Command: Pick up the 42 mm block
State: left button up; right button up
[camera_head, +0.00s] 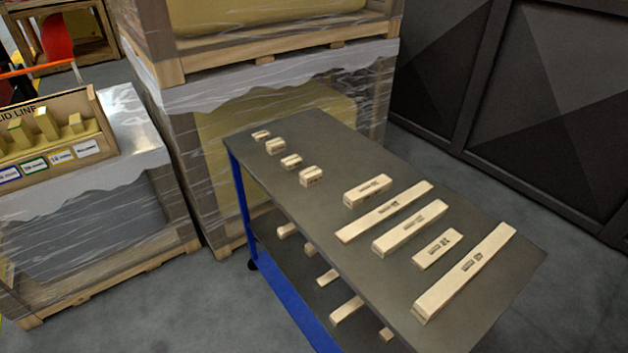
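Several pale wooden blocks lie on the grey top of a blue-framed cart (330,150). Four-sided printed marks show on them but are too small to read, so I cannot tell which is the 42 mm block. Small blocks lie at the far end, such as a short one (312,176) and a smaller one (291,162). Longer ones lie toward the near right: a medium block (368,190), a long thin one (385,211), a thick one (409,228), a shorter one (438,249) and a long one (465,272). Neither of my grippers is in view.
More wooden pieces lie on the cart's lower shelf, including one (346,309). A wooden box (50,165) with labelled slots stands on a wrapped pallet at left. Wrapped crates (265,70) stand behind the cart. Dark panels (560,100) are at right.

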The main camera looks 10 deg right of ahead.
aim_at(312, 175)
jog(key=i+j, duration=0.2)
jog(key=j, duration=0.2)
jog(key=i+j, duration=0.2)
jog(key=j, duration=0.2)
jog(key=i+j, duration=0.2)
jog(key=j, duration=0.2)
